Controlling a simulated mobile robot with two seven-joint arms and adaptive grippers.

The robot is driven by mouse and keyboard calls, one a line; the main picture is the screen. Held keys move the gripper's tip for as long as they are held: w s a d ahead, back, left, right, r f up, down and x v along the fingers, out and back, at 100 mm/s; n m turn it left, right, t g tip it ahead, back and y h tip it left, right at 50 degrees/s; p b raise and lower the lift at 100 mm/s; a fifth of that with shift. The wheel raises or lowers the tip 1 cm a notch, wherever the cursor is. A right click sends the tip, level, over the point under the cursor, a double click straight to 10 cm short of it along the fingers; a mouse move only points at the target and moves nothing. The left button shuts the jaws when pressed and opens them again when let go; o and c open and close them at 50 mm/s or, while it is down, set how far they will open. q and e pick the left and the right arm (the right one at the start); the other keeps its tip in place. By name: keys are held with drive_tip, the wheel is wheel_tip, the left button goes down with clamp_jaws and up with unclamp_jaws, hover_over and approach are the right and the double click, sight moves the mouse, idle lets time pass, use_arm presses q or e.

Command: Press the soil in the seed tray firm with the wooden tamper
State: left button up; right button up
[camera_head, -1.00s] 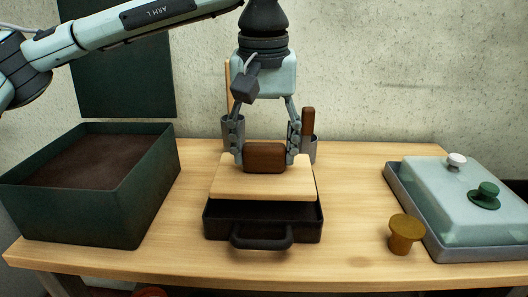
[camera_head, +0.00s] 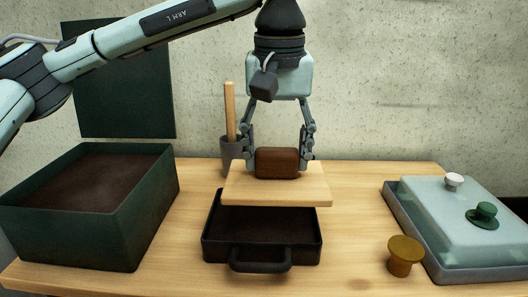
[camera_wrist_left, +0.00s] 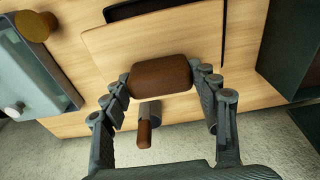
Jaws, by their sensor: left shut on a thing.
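The wooden tamper is a pale flat board (camera_head: 277,194) with a dark brown block handle (camera_head: 277,162). My left gripper (camera_head: 277,160) is shut on the handle and holds the tamper level, above and behind the black seed tray (camera_head: 206,243). Dark soil (camera_head: 262,225) shows in the tray in front of the board; the board hides its back part. In the left wrist view the handle (camera_wrist_left: 161,75) sits between the fingertips, with the board (camera_wrist_left: 190,30) beyond it and a black edge of the tray past that. My right gripper is in neither view.
A green soil bin (camera_head: 150,215) stands at left. Bare tabletop (camera_head: 350,225) lies between tray and knob.

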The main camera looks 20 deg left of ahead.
use_arm(q)
drive_tip(key=w+d, duration=0.2)
drive_tip(key=d, duration=0.7)
drive_tip(key=shift+w+d, duration=0.2)
drive_tip(key=shift+w, duration=0.15)
idle(0.7)
